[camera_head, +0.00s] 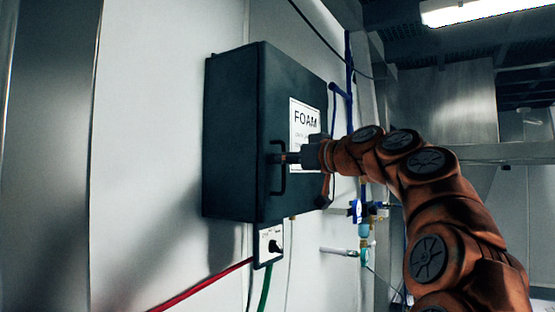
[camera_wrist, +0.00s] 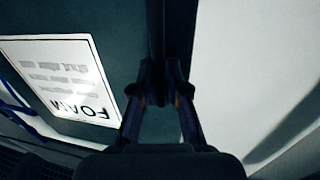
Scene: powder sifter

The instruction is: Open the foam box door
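The foam box (camera_head: 235,140) is a dark green-black box on the white wall, with a white FOAM label (camera_head: 304,135) on its door. The door (camera_head: 285,90) looks closed. Its dark upright bar handle (camera_head: 279,178) is near the door's left edge. My gripper (camera_head: 283,158) is at the upper part of the handle, reaching in from the right. In the wrist view, the two fingers of my gripper (camera_wrist: 160,85) lean inward on either side of the dark bar (camera_wrist: 157,35) and look closed on it. The exact contact is in shadow.
A small switch panel (camera_head: 269,245) hangs under the box, with a red cable (camera_head: 205,285) and a green one. Blue pipes and valves (camera_head: 364,215) are on the wall to the right, behind my arm. The wall left of the box is clear.

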